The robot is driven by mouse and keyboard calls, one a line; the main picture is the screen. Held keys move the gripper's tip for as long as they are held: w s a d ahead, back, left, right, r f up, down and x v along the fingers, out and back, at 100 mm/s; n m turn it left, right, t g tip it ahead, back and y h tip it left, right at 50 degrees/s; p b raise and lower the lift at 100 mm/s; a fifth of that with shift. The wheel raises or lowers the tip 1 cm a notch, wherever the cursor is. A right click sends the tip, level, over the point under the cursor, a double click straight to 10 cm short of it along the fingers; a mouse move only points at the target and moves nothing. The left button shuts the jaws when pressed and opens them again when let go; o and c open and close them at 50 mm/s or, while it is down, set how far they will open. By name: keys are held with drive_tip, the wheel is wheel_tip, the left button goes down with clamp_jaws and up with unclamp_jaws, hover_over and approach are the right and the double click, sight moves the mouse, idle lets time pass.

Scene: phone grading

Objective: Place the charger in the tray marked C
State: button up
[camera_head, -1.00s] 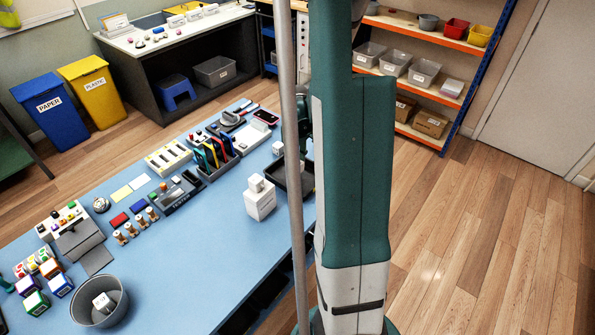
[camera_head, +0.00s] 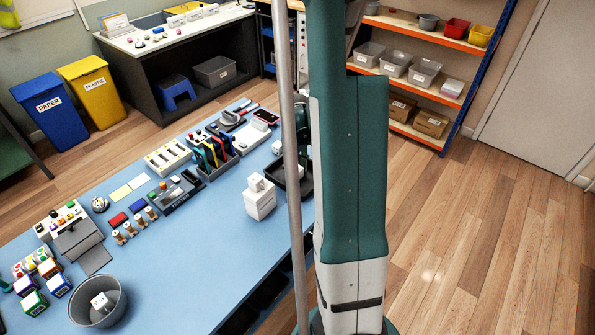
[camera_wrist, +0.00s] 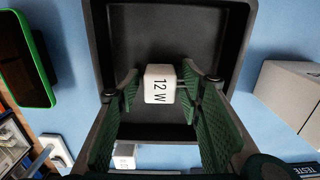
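A white charger (camera_wrist: 160,84) marked "12 W" shows in the wrist view, over the floor of a black tray (camera_wrist: 104,50), with its prongs toward the right. The fingers of my gripper (camera_wrist: 161,86) stand on both sides of it, with narrow gaps visible between them and the charger. I cannot tell its exact height over the tray floor. In the head view the tray (camera_head: 293,192) is partly hidden behind my arm and a pole. No letter on the tray is readable.
A white box (camera_head: 260,200) with a small white block on top stands left of the tray. Another white charger (camera_wrist: 124,157) lies just outside the tray's rim.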

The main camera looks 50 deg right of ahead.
drive_tip(key=shift+r, duration=0.2)
idle(0.3)
wheel_tip(320, 180, up, 12)
drive_tip(key=p, duration=0.2)
idle(0.6)
idle(0.6)
drive_tip(key=w+a+r+t+h, duration=0.1)
drive_tip(key=a+r, duration=0.6)
drive_tip(key=a, duration=0.4)
drive_tip(key=w+a+r+t, duration=0.2)
drive_tip(key=a+r, duration=0.4)
drive_tip(key=a, duration=0.4)
drive_tip(key=s+a+r+t, duration=0.1)
drive_tip(key=s+a+r, duration=0.1)
drive_tip(key=a, duration=0.6)
drive_tip(key=s+a+r+t, duration=0.1)
drive_tip(key=s+a, duration=0.3)
drive_tip(key=a, duration=0.4)
drive_tip(key=s+a+r+t+y, duration=0.1)
drive_tip(key=s+a+r+t, duration=0.1)
drive_tip(key=a, duration=0.5)
drive_tip(key=shift+s+a+r, duration=0.4)
drive_tip(key=shift+s+r, duration=0.3)
drive_tip(key=shift+s, duration=0.4)
